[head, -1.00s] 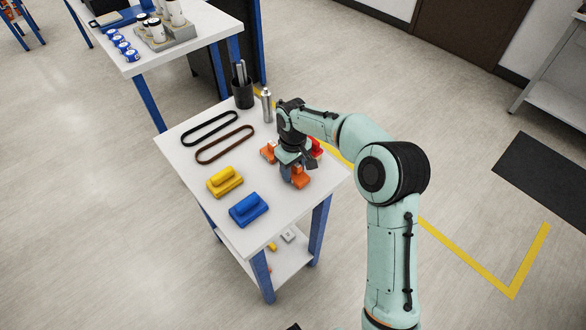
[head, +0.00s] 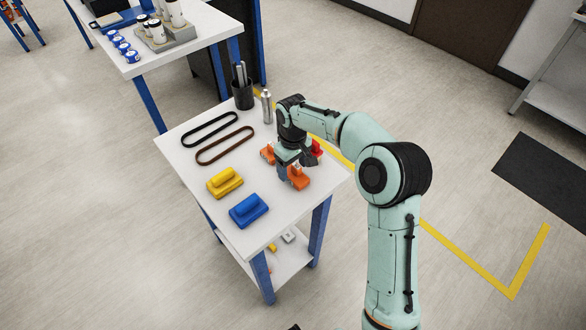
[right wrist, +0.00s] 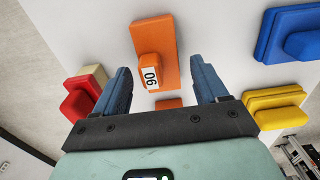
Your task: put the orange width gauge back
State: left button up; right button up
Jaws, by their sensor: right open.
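The orange width gauge (head: 298,180) lies on the white table near its right edge. The right wrist view shows its flat orange plate (right wrist: 156,35) and a raised block with a label reading 90 or 06. My right gripper (head: 287,172) is above the table at the gauge. In the right wrist view its two blue fingers (right wrist: 163,78) are spread, with the labelled block between them in the picture. I cannot tell whether they touch it. Another orange piece (head: 267,153) shows on the gripper's other side; its link to the gauge is hidden. My left gripper is out of view.
A yellow block (head: 225,182) and a blue block (head: 249,210) sit left of the gripper. A red piece (head: 317,148) is close on its right. A black belt (head: 210,129), brown belt (head: 224,145), black cup (head: 243,95) and silver bottle (head: 267,106) stand or lie farther back.

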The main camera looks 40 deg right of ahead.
aim_at(293, 166)
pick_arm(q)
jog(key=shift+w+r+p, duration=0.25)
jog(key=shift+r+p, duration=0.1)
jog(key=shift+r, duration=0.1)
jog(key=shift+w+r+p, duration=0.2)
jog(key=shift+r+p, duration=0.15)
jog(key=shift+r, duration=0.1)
pick_arm(e)
notch_tip(293, 166, up, 10)
jog(key=shift+r, duration=0.2)
